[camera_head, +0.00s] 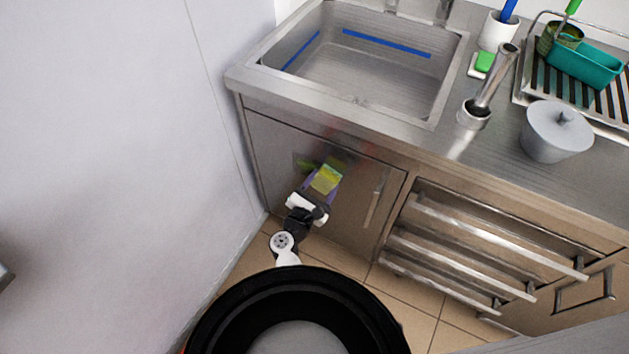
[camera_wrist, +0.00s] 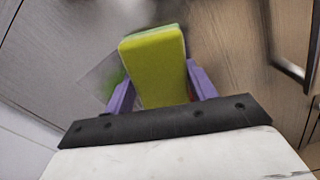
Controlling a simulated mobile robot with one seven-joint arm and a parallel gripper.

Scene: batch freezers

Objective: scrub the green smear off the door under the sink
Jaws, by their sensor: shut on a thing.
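The door under the sink (camera_head: 350,210) is brushed steel with a vertical bar handle at its right. A green smear (camera_head: 304,164) shows on it, just left of my gripper; a bit of green also shows in the wrist view (camera_wrist: 117,76), left of the sponge. My gripper (camera_head: 319,184), with purple fingers, is shut on a yellow-green sponge (camera_head: 327,179). In the wrist view the sponge (camera_wrist: 155,65) sits between the two fingers, its flat yellow face toward the camera. The sponge is at or close to the door; I cannot tell if it touches. It hides part of the door.
A light wall (camera_head: 120,150) stands close at the left. The sink (camera_head: 360,60) is above the door. A rack of rails (camera_head: 480,250) is right of the door. A grey lidded pot (camera_head: 556,132), a green sponge (camera_head: 484,62) and a dish rack (camera_head: 590,85) are on the counter.

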